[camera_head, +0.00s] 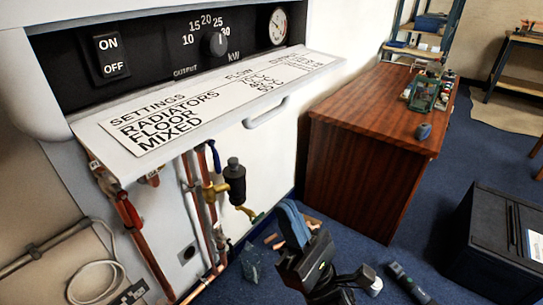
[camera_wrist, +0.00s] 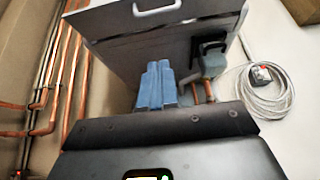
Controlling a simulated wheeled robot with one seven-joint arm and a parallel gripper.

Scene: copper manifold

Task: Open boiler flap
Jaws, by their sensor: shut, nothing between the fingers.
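The boiler flap (camera_head: 200,100) is hinged down and sticks out from the boiler front like a shelf, tilted slightly. Its upper face carries a settings label, and a white handle (camera_head: 265,113) shows at its front edge. Behind it the black control panel (camera_head: 160,48) is exposed. My gripper (camera_head: 289,208) is below and to the right of the flap, apart from it in the head view. Its blue fingers are together and empty, as the wrist view also shows (camera_wrist: 158,72). A white handle (camera_wrist: 157,6) on a pale panel shows at the top of the wrist view.
Copper pipes (camera_head: 200,200) and valves hang under the boiler. A wooden cabinet (camera_head: 365,155) stands to the right with items on top. A black box (camera_head: 490,240) is on the blue floor. A coiled cable (camera_wrist: 262,92) shows in the wrist view.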

